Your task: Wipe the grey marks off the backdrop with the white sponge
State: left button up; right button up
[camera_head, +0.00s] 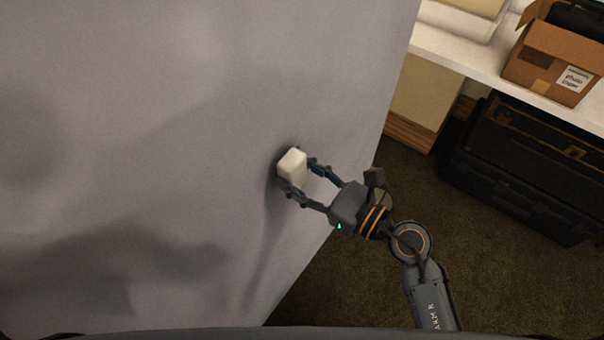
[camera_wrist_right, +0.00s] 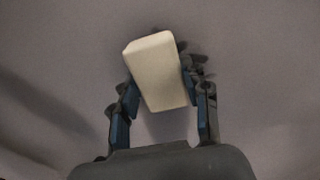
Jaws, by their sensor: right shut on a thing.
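The white sponge (camera_head: 292,167) is held between the fingers of my right gripper (camera_head: 304,180), at or close to the right part of the grey backdrop (camera_head: 200,120). In the right wrist view the sponge (camera_wrist_right: 156,72) sits tilted between the two fingers, with the backdrop (camera_wrist_right: 60,50) behind it. I cannot tell for sure whether it touches the surface. Dark smudgy patches show on the backdrop at the lower left and upper left; I cannot tell marks from shadows there. My left gripper is not in view.
A white shelf (camera_head: 470,58) at the upper right holds an open cardboard box (camera_head: 555,55). A black case (camera_head: 520,170) stands on the brown carpet (camera_head: 385,270) below it. The backdrop's right edge runs slanting down beside my right arm.

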aim_at(302, 141)
jog(key=shift+w+a, duration=0.35)
jog(key=shift+a, duration=0.15)
jog(key=shift+d, duration=0.1)
jog(key=shift+w+d+f+b, duration=0.1)
jog(key=shift+w+d+b, duration=0.05)
jog(key=shift+w+d, duration=0.6)
jog(key=shift+w+d+r+b, duration=0.15)
jog(key=shift+w+d, duration=0.25)
jog(key=shift+w, duration=0.55)
jog(key=shift+w+d+f+b, duration=0.15)
jog(key=shift+w+d, duration=0.45)
jog(key=shift+w, duration=0.25)
jog(key=shift+w+d, duration=0.3)
jog(key=shift+w, duration=0.15)
jog(key=shift+s, duration=0.15)
